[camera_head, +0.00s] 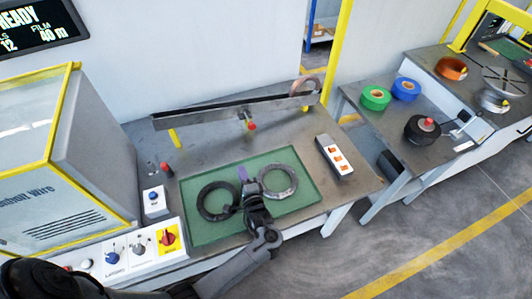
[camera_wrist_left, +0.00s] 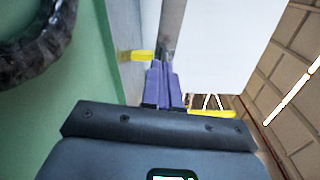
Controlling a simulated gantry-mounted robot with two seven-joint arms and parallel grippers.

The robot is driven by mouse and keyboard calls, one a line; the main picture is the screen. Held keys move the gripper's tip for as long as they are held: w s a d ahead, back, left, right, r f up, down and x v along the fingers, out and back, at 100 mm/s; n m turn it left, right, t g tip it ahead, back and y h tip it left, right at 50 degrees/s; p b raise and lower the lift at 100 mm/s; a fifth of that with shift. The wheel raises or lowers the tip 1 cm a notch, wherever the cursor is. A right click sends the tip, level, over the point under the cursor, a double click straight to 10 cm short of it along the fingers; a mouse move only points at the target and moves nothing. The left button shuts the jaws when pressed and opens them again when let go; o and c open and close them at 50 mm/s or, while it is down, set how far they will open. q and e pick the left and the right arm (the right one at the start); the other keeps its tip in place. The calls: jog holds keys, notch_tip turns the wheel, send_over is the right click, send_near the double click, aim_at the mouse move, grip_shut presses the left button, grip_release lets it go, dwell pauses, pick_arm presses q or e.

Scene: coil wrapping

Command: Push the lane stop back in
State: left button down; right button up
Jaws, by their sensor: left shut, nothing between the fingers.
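A grey rail (camera_head: 215,113) runs along the back of the bench. A small red-tipped knob (camera_head: 251,127), which looks like the lane stop, sticks out from the front of the rail near its middle. How far out it sits I cannot tell. My left gripper (camera_head: 243,174) is over the green mat (camera_head: 200,236), in front of the rail and apart from the knob. Its purple fingers (camera_wrist_left: 165,84) are shut with nothing between them in the left wrist view. My right gripper is not in view.
A red-topped lever (camera_head: 167,170) and a blue-button box (camera_head: 153,201) stand left. Bench surface between mat and rail is clear.

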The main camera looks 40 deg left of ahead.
pick_arm(q)
jog(key=shift+n, duration=0.3)
jog(key=w+d+f+b, duration=0.1)
jog(key=w, duration=0.1)
jog(key=w+d+f+b, duration=0.1)
jog(key=w+d+b, duration=0.1)
jog(key=shift+f, duration=0.15)
jog(key=shift+n+t, duration=0.3)
jog(key=shift+n, duration=0.3)
jog(key=w+r+b, duration=0.2)
jog(key=w, duration=0.1)
jog(key=w+d+b, duration=0.1)
jog(key=w+b, duration=0.1)
jog(key=shift+r, duration=0.4)
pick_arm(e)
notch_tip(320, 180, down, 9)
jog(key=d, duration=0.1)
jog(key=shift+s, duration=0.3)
pick_arm(q)
jog(key=shift+a, duration=0.1)
